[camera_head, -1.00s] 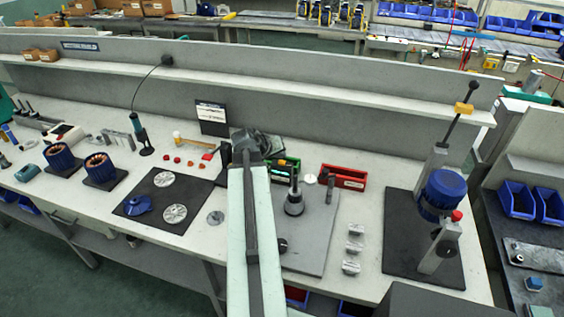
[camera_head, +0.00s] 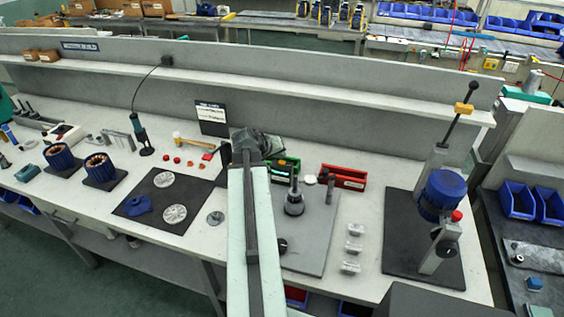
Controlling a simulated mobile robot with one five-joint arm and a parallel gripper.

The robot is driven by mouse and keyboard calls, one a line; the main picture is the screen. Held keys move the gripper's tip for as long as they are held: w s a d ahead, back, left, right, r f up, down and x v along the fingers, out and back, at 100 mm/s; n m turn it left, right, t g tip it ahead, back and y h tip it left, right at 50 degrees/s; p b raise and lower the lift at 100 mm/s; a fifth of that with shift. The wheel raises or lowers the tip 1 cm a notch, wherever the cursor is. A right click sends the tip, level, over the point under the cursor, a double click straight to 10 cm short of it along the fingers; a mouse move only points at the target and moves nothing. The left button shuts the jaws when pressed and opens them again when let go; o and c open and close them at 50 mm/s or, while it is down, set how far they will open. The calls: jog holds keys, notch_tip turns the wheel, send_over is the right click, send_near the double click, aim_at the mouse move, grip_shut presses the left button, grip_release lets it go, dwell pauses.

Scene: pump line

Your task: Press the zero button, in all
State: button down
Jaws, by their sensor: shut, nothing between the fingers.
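My arm reaches up from the bottom middle over the bench. My gripper (camera_head: 258,145) is the dark end of it, over the back of the bench and left of the green bin. It is shut and empty, and its fingertips are hard to make out. I cannot make out the zero button. A dark device (camera_head: 225,157) shows partly just left of my gripper, with the rest hidden behind my arm. A grey plate (camera_head: 313,235) right of my arm carries a dark upright fixture (camera_head: 294,200). I cannot tell whether my gripper touches anything.
A red bin (camera_head: 345,178) and a green bin (camera_head: 287,168) stand near the back wall. A press with a blue motor body (camera_head: 441,190) stands on a dark mat at right. Several metal blocks (camera_head: 353,247) lie between. A black mat (camera_head: 150,183) with discs lies left of my arm.

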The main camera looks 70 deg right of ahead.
aim_at(280, 163)
dwell(0.3)
jog(key=shift+f+b, duration=0.45)
jog(key=shift+f+b, duration=0.4)
dwell(0.5)
dwell(0.4)
jog(key=shift+r+p, duration=0.85)
notch_tip(280, 163, up, 5)
jog(key=p, duration=0.5)
jog(key=shift+r, duration=0.15)
